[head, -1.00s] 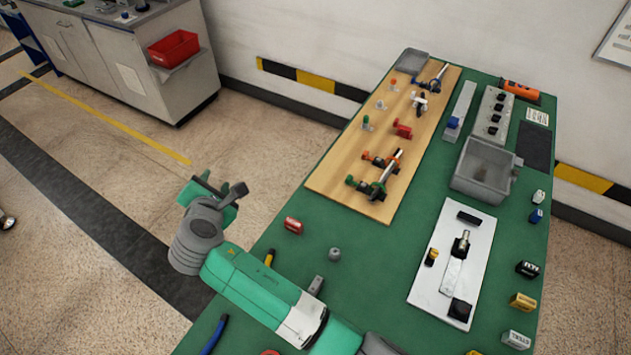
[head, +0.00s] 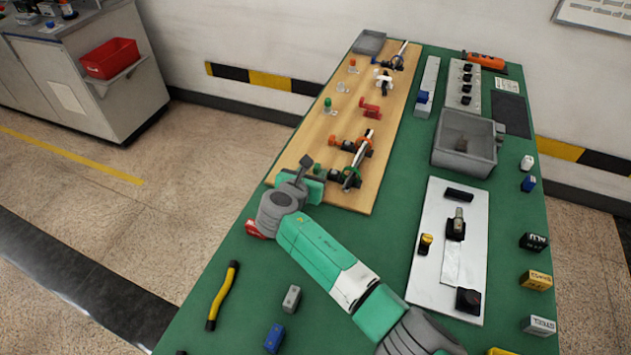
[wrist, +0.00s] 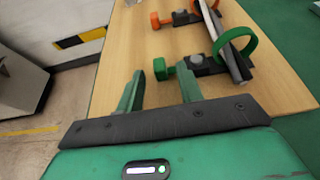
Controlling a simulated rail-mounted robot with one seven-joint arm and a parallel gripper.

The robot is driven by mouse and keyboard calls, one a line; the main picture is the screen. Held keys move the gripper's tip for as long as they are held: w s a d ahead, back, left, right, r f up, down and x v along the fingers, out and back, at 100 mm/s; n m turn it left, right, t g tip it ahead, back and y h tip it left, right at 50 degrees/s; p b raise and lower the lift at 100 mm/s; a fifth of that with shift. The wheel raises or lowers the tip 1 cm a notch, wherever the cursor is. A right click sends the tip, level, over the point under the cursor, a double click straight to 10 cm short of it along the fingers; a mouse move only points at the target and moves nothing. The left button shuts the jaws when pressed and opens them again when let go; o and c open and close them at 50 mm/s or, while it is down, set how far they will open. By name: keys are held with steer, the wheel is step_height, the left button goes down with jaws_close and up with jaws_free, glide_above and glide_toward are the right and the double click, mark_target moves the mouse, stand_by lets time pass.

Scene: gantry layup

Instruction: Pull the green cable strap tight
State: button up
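The green cable strap (head: 351,178) is a loop around a dark cable bundle on the wooden board. In the wrist view the green strap loop (wrist: 236,46) stands upright around the bundle, with a dark block at its left. Its green pull tab (wrist: 161,69) sticks out left from that block; the tab also shows in the head view (head: 318,169). My gripper (head: 306,172) is over the board's near left edge, just left of the tab. In the wrist view my gripper (wrist: 160,76) is open, with the tab ahead between its spread fingers and no visible contact.
An orange strap with its orange tab (wrist: 156,21) is just beyond the green one on the same bundle. A red clamp-like part (head: 372,110) stands farther up the wooden board (head: 340,125). A grey bin (head: 452,158) and white plate (head: 428,265) are at the right.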

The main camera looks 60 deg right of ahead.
steer(key=shift+b+x, duration=0.8)
steer(key=shift+x, duration=0.2)
steer(key=shift+d, duration=0.15)
jaws_close()
steer(key=shift+w+a+b, duration=0.2)
steer(key=shift+w+b, duration=0.15)
steer(key=shift+w, duration=1.4)
steer(key=shift+s, duration=0.1)
jaws_free()
